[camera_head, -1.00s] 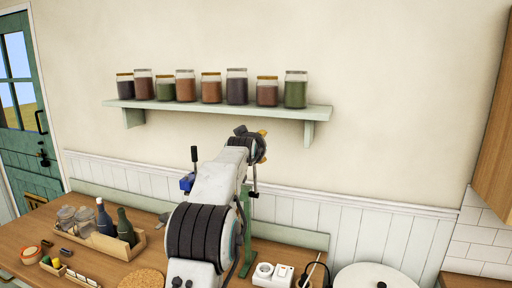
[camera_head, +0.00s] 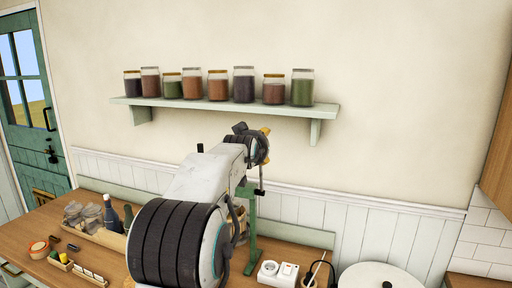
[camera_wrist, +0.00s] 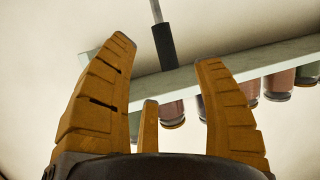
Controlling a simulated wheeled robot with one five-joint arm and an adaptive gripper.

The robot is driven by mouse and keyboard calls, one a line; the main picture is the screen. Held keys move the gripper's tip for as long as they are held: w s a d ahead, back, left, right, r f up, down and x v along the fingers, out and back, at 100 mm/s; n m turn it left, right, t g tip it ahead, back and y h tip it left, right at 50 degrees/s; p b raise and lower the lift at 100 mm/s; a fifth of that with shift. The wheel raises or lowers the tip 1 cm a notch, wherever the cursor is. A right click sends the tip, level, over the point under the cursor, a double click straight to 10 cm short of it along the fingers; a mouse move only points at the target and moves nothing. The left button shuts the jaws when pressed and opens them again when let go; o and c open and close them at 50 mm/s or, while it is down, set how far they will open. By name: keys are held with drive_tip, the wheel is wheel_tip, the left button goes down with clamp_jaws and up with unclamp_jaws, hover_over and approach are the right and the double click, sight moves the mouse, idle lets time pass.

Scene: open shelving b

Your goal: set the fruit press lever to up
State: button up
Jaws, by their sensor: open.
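The green upright stand of the fruit press (camera_head: 252,235) rises from the counter behind my arm, which hides part of it. A thin rod with a dark end (camera_head: 261,190) hangs beside the stand, just below my gripper. My gripper (camera_head: 265,133) is open, held high in front of the wall below the shelf. In the wrist view, a grey rod with a black grip (camera_wrist: 164,46) shows between and beyond the spread orange fingers (camera_wrist: 160,52), with nothing visibly clasped. I cannot tell which head-view rod this is. A black handle top (camera_head: 200,148) also shows left of my arm.
A pale green wall shelf (camera_head: 225,105) with several jars spans behind my gripper. The counter holds a wooden crate with bottles (camera_head: 112,237) at left, a white socket block (camera_head: 278,270) and a round white lid (camera_head: 380,277) at right.

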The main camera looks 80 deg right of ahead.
drive_tip(key=shift+v, duration=1.75)
drive_tip(key=shift+c, duration=0.3)
